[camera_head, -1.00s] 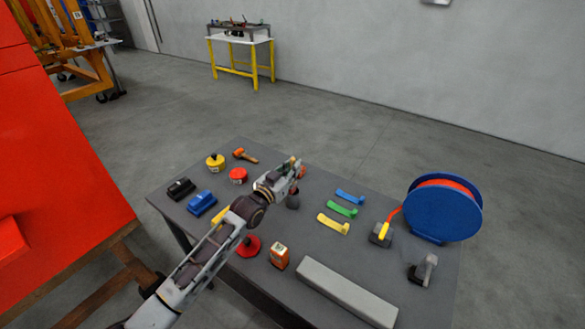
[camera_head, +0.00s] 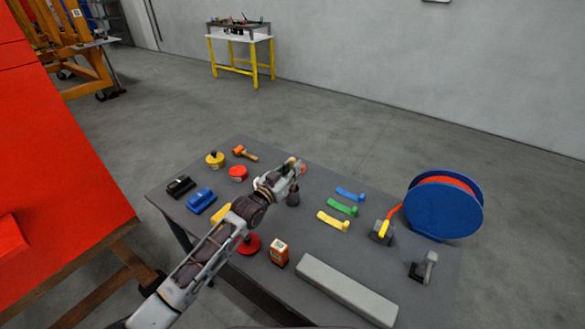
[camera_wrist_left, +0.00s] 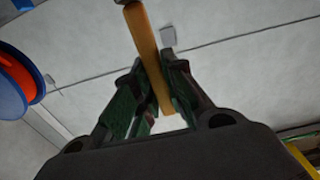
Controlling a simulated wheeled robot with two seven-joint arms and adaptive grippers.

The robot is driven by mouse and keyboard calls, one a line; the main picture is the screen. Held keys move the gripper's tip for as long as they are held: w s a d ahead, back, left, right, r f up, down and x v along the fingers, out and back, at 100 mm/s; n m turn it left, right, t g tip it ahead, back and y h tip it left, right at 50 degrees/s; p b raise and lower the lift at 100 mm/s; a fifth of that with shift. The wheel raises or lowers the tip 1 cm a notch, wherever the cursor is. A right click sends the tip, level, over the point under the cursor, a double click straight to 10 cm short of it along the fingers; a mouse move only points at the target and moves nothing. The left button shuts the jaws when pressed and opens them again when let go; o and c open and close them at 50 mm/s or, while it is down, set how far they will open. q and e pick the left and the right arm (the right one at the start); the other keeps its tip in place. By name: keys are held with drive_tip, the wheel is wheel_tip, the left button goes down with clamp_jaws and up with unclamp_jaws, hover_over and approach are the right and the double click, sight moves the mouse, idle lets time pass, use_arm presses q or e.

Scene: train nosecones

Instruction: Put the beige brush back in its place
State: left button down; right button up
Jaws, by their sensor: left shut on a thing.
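My left gripper (camera_head: 294,166) is over the back middle of the grey table (camera_head: 320,245). In the left wrist view the green fingers of the left gripper (camera_wrist_left: 155,78) are shut on a long tan bar, which looks like the beige brush (camera_wrist_left: 143,38). In the head view the held thing is too small to tell apart from the fingers. My right gripper is not in view.
Blue (camera_head: 350,194), green (camera_head: 342,208) and yellow (camera_head: 333,222) tools lie right of the gripper. A blue reel (camera_head: 440,212) stands at the right. A dark round thing (camera_head: 293,199) sits below the gripper, partly hidden.

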use_arm(q)
drive_tip(key=c, duration=1.5)
unclamp_jaws()
drive_tip(key=shift+r, duration=0.1)
